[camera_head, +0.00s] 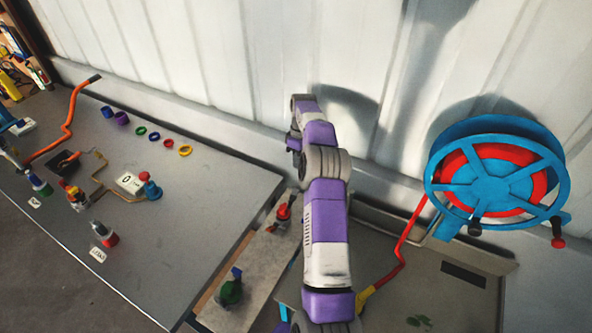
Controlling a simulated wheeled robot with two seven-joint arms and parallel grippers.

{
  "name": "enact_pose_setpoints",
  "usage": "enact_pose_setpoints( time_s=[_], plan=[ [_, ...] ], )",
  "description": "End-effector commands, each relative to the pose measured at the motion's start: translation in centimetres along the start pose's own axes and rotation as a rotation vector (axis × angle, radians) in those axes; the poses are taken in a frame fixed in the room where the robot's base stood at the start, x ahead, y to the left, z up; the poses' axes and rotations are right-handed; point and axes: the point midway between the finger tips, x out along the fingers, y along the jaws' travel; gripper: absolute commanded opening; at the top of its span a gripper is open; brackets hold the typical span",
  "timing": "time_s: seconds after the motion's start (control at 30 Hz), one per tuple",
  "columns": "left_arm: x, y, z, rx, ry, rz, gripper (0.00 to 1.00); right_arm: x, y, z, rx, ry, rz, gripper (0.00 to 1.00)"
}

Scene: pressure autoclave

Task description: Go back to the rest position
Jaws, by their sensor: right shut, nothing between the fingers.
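My right arm (325,215), purple, grey and white, reaches up from the bottom centre of the head view toward the pale wall. My right gripper (297,125) is at its far end, small and seen edge-on. It is shut and empty, apart from the parts on the tables. My left gripper is not in view.
A grey table (190,195) at left holds coloured rings, valves, small fittings and an orange-handled lever (69,125). A narrow plate with a red valve (283,212) and a green valve (230,291) lies left of my arm. A blue-and-red wheel (490,187) stands at right.

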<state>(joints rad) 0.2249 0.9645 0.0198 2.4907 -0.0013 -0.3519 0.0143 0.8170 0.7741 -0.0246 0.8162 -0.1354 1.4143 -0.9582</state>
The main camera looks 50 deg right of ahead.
Motion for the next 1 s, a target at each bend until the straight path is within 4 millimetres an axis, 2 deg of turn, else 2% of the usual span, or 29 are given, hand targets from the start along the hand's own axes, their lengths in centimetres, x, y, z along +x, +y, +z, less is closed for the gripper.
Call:
enact_pose_setpoints(
  time_s=[0.2,0.83,0.93,1.0],
  plan=[
    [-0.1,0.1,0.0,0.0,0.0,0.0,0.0,-0.9,0.3,0.0,0.001,-0.001,-0.001,0.0],
    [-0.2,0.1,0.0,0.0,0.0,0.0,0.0,-1.0,0.3,0.0,0.0,0.0,-0.001,0.0],
    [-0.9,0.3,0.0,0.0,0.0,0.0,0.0,-1.7,0.2,0.0,0.0,0.0,-0.001,0.0],
    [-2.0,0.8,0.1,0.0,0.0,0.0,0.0,-3.0,0.0,0.0,0.0,0.0,-0.001,0.0]
  ],
)
